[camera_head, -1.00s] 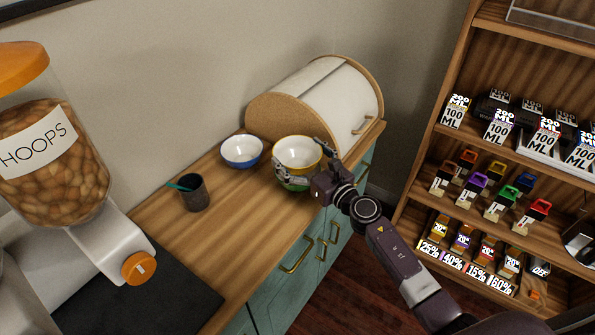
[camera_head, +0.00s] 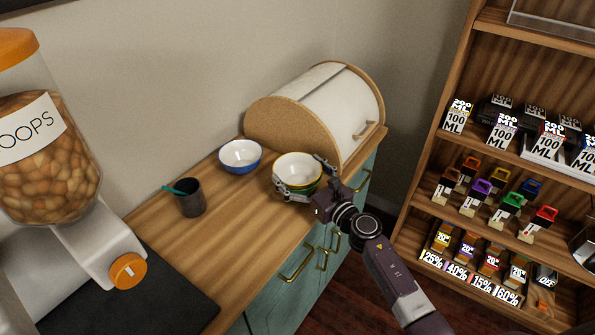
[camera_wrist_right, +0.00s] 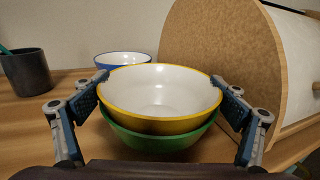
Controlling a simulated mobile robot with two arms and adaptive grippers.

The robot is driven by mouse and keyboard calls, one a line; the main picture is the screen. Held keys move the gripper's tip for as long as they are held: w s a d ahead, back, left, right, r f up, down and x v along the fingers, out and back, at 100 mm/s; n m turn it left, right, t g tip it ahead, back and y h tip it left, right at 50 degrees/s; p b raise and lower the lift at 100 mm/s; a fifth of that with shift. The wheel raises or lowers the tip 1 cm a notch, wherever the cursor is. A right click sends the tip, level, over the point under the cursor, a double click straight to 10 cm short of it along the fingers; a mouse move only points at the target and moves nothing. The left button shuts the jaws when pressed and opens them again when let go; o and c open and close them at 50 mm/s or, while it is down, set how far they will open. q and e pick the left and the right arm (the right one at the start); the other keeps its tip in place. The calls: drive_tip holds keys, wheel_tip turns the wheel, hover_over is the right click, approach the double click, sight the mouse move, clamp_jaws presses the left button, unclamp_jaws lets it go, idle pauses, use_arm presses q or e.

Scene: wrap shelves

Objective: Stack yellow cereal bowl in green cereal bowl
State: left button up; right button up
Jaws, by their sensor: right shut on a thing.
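The yellow cereal bowl (camera_wrist_right: 160,90) sits nested in the green cereal bowl (camera_wrist_right: 158,140) in the right wrist view, with the green one showing below it. In the head view the yellow bowl (camera_head: 298,167) and a sliver of the green bowl (camera_head: 300,190) stand on the counter by the bread bin. My right gripper (camera_head: 299,184) has its fingers at both sides of the bowls and is shut on the yellow bowl near its rim; it also shows in the right wrist view (camera_wrist_right: 160,83). The bowls' contact is hidden. My left gripper is not in view.
A blue bowl (camera_head: 240,156) stands left of the stack. A dark cup (camera_head: 191,198) with a teal stick is farther left. The bread bin (camera_head: 318,110) is close behind. A cereal dispenser (camera_head: 50,150) stands at left. The counter front (camera_head: 245,235) is clear.

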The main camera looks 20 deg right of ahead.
sight(312, 181)
drive_tip(key=shift+s+f, duration=0.1)
drive_tip(key=shift+f, duration=0.35)
drive_tip(key=o, duration=1.2)
drive_tip(key=shift+f, duration=0.2)
drive_tip(key=shift+c, duration=0.2)
drive_tip(key=shift+r, duration=0.15)
drive_tip(key=shift+r+p, duration=0.4)
drive_tip(key=shift+r, duration=0.1)
drive_tip(key=shift+r+p, duration=0.45)
drive_tip(key=v, duration=0.4)
drive_tip(key=b+v, duration=0.1)
drive_tip(key=v, duration=0.2)
drive_tip(key=b+v, duration=0.1)
drive_tip(key=v, duration=0.3)
drive_tip(key=shift+s+d+f, duration=0.1)
drive_tip(key=shift+s+f, duration=0.2)
drive_tip(key=shift+s+r, duration=0.1)
